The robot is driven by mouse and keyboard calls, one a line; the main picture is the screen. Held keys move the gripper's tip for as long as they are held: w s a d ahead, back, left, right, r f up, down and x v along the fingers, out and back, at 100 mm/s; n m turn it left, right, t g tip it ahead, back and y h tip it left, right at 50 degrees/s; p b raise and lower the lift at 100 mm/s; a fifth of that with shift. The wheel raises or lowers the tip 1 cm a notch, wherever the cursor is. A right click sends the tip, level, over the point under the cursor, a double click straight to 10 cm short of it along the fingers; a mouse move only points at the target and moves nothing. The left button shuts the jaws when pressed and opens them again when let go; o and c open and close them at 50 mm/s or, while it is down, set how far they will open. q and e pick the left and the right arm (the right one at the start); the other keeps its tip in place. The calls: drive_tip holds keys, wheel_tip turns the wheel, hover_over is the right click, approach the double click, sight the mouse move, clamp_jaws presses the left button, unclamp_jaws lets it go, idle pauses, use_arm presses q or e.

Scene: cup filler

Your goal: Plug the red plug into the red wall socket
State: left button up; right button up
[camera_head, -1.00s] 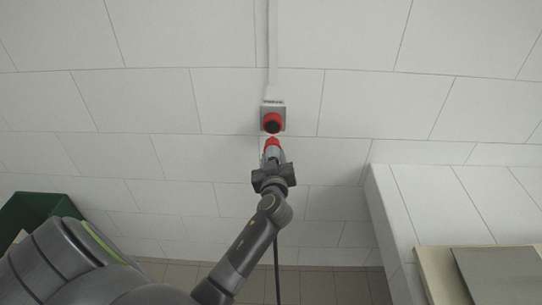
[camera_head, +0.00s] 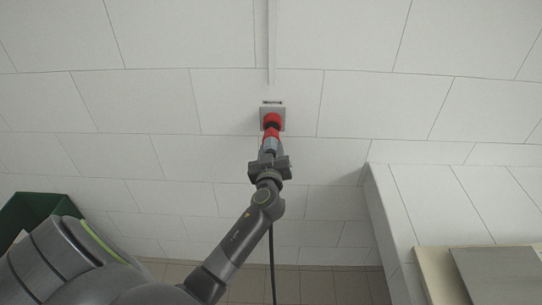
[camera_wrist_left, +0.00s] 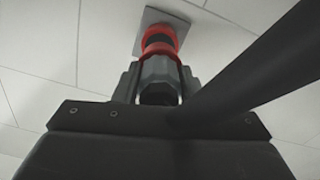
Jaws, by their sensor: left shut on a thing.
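The red wall socket (camera_head: 272,119) sits on a grey box on the white tiled wall, in the upper middle of the head view. The red plug (camera_head: 271,133), with a grey body, is just below it and points up at it. My left gripper (camera_head: 270,152) is shut on the plug's grey body. In the left wrist view the plug's red rim (camera_wrist_left: 160,54) lies close to the red socket (camera_wrist_left: 159,31), with a dark band between them. I cannot tell whether the plug's tip is inside the socket. My right gripper is not in view.
A black cable (camera_head: 272,262) hangs down from the plug behind my left arm. A white conduit (camera_head: 271,45) runs up the wall above the socket. A white tiled ledge (camera_head: 425,210) stands at the right and a green bin (camera_head: 28,211) at the left.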

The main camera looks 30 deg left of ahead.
sight(272, 143)
use_arm(q)
drive_tip(key=shift+x, duration=1.35)
drive_tip(key=shift+b, duration=1.15)
idle(0.9)
drive_tip(key=shift+w+a+b, duration=0.2)
drive_tip(key=shift+w+b, duration=0.1)
drive_tip(key=shift+w, duration=0.1)
idle(0.5)
drive_tip(key=o, duration=1.2)
drive_tip(key=shift+c, duration=0.2)
drive_tip(key=b+v, duration=0.1)
drive_tip(key=v, duration=1.6)
drive_tip(key=shift+s, duration=0.2)
